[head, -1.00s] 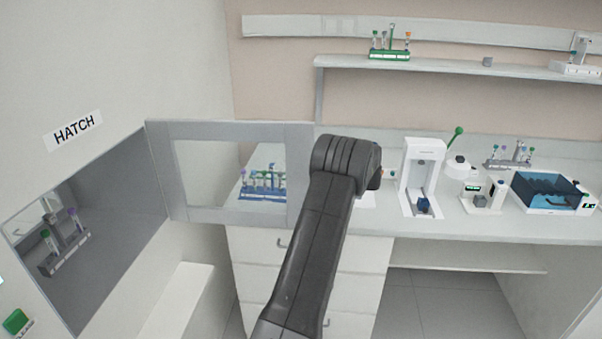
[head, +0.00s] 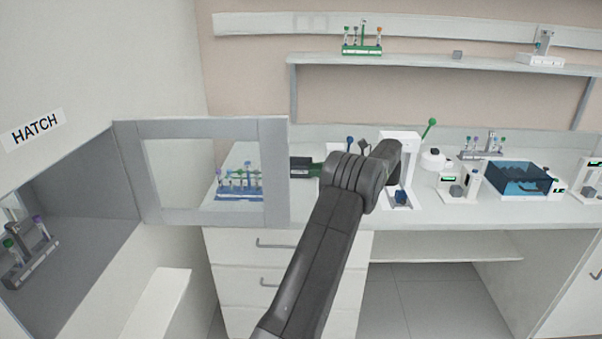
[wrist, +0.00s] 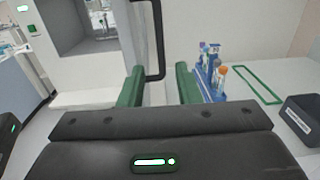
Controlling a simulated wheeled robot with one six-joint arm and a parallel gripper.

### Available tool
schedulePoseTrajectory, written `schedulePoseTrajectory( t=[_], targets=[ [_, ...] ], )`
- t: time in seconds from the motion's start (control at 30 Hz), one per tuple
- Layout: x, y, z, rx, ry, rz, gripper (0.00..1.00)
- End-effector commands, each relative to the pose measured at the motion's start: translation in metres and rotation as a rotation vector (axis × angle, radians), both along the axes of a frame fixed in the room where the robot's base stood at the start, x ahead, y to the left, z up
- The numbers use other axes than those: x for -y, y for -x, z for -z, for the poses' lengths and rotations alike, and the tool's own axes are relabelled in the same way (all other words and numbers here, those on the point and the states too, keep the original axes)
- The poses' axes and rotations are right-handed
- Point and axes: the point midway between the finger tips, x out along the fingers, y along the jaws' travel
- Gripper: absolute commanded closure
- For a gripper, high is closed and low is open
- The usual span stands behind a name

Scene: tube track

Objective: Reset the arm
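My arm (head: 325,235) reaches forward over the counter's left part, bent at the elbow in the head view. My gripper (wrist: 161,84) shows two green fingers standing apart in the wrist view, with nothing held between them. A black bar handle (wrist: 160,40) on the hatch door appears beyond the fingers; I cannot tell how near it is. In the head view a green part of the gripper (head: 305,167) shows beside the right edge of the open hatch door (head: 275,175).
A blue rack with tubes (head: 238,190) stands on the counter behind the door window; it also shows right of the fingers in the wrist view (wrist: 211,80). The hatch opening (head: 70,220) holds a grey rack (head: 28,262). A white device (head: 400,150) stands right of the arm.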

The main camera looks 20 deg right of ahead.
Motion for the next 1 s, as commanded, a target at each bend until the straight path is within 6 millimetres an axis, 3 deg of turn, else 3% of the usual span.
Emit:
schedulePoseTrajectory(
  t=[0.2, 0.57, 0.77, 1.0],
  targets=[
    [0.011, 0.005, 0.000, -0.001, 0.000, -0.001, 0.70],
    [0.008, 0.004, 0.000, 0.000, 0.000, -0.002, 0.70],
    [-0.013, -0.006, -0.003, -0.001, 0.000, -0.003, 0.70],
    [-0.056, -0.026, -0.003, -0.001, 0.000, -0.003, 0.70]
  ],
)
